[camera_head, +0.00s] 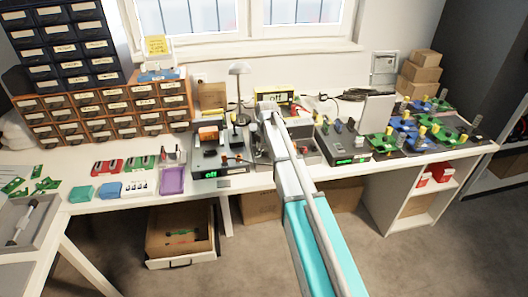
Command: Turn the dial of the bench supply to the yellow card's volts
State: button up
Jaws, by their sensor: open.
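The yellow card (156,45) stands upright at the back left, above the small drawers; its writing is too small to read. A grey instrument (210,165) with a green display reading "off" sits on the bench left of my arm. A yellow and black unit (277,97), also marked "off", stands behind my arm by the wall. I cannot tell for sure which is the bench supply, and no dial setting is legible. My gripper (262,138) is open at the arm's far end, over the bench just right of the grey instrument; its fingers are mostly hidden.
A desk lamp (240,92) stands close left of my wrist. Another dark unit with a green display (352,161) sits to the right, with circuit boards (405,133) beyond. A purple tray (172,181) and small colored boxes lie on the left.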

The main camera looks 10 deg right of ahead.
grip_shut()
dwell(0.4)
